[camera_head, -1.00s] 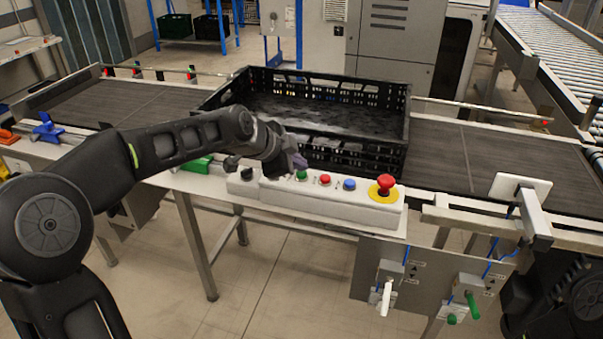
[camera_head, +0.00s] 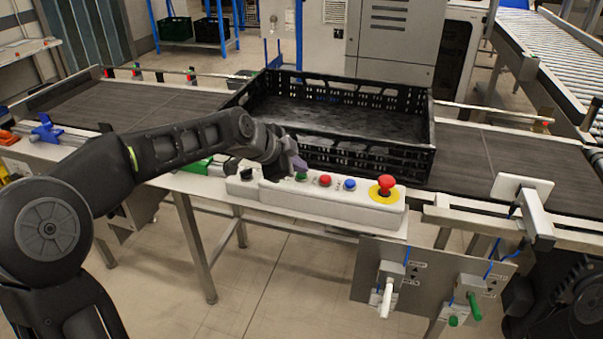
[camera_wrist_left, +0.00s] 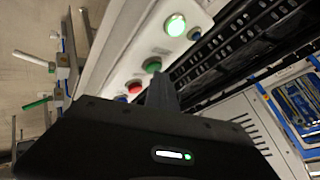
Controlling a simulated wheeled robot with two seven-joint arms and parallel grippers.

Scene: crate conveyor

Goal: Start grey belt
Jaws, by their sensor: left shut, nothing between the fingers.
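The dark grey belt (camera_head: 475,150) runs across the middle of the head view and carries a black open crate (camera_head: 365,160). A white control box (camera_head: 330,197) stands at its near edge, with a green button (camera_head: 301,177), red button (camera_head: 326,180), blue button (camera_head: 350,184) and red mushroom button (camera_head: 387,183) on a yellow base. My left gripper (camera_head: 298,163) is shut and empty, just above the green button. The left wrist view shows its fingers (camera_wrist_left: 162,92) beside a green button (camera_wrist_left: 152,65) and a bright lit button (camera_wrist_left: 175,25). I cannot tell whether they touch. My right gripper is out of view.
A white plate on a bracket (camera_head: 521,188) stands at the belt's near right. A white handle (camera_head: 387,298) and a green handle (camera_head: 473,305) hang below the belt frame. A roller conveyor (camera_head: 550,50) is at the far right.

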